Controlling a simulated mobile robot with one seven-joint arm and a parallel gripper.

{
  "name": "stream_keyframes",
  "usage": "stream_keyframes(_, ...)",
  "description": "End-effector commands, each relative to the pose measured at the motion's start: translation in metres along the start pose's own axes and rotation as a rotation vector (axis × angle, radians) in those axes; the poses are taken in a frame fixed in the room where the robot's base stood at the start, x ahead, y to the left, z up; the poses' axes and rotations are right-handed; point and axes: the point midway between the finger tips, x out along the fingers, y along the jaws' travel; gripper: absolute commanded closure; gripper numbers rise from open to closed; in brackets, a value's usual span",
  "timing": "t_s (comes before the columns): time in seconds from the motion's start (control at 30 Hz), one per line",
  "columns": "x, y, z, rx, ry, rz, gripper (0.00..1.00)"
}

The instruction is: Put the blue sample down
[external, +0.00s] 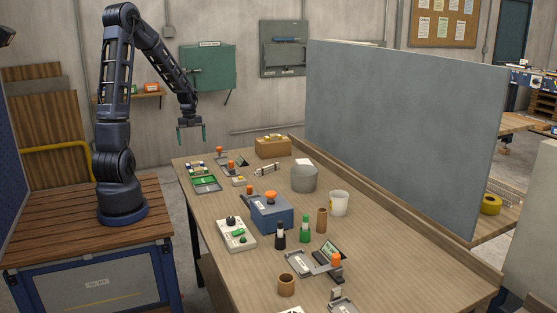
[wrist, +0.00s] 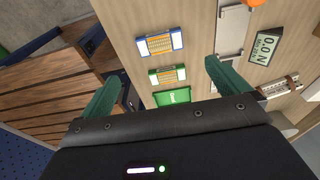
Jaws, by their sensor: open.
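The blue sample (wrist: 160,43), a flat strip with blue-and-white ends and a tan middle, lies on the table in the wrist view. A similar green-ended sample (wrist: 167,75) lies beside it, nearer the green tray (wrist: 172,97). My gripper (wrist: 163,70) is open, its two green fingers wide apart with nothing between them. In the external view my gripper (external: 190,134) hangs above the table's far left end, clear of the samples. The samples (external: 197,168) look small there, and I cannot clearly separate blue from green.
The green tray (external: 206,184) sits near the table's left edge. A grey partition (external: 405,130) stands along the far side.

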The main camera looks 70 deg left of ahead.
Motion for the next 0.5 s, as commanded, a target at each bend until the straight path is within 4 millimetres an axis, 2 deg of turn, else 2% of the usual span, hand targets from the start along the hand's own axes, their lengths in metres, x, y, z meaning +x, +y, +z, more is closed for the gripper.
stream_keyframes(0.33, -0.011, -0.001, -0.004, -0.009, -0.004, 0.000, 0.00)
stream_keyframes(0.43, -0.021, -0.006, -0.018, -0.049, -0.023, -0.002, 0.00)
stream_keyframes(0.5, -0.032, -0.010, -0.035, -0.103, -0.045, -0.005, 0.00)
